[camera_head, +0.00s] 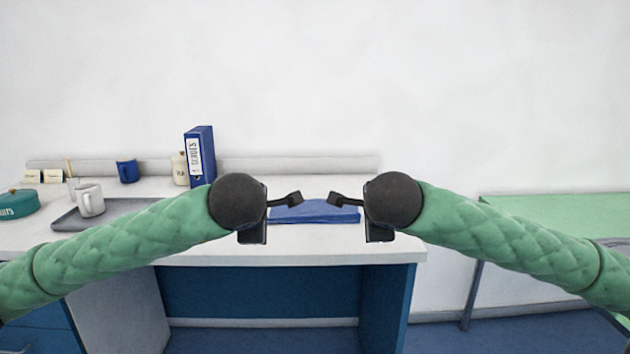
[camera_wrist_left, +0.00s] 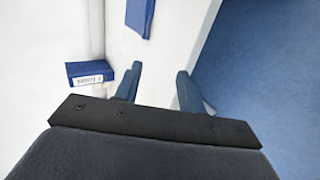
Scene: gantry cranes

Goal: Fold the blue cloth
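The blue cloth (camera_head: 316,213) lies flat on the white desk top near its front edge. The grippers and forearms stand in front of its left and right ends, so its full outline is hidden. It also shows in the left wrist view (camera_wrist_left: 140,14), cut off by the top edge. My left gripper (camera_head: 290,199) reaches in from the left in front of the cloth. In the left wrist view its two fingers (camera_wrist_left: 160,72) stand apart with nothing between them. My right gripper (camera_head: 338,200) faces it from the right, seen edge-on. I see no cloth held.
A blue binder (camera_head: 201,155) stands on the desk (camera_head: 240,258) behind the left gripper. A grey tray (camera_head: 68,222) with a white mug (camera_head: 90,200), a blue mug (camera_head: 127,171) and a teal tin (camera_head: 16,204) are at left. A green-topped table (camera_head: 570,205) is at right.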

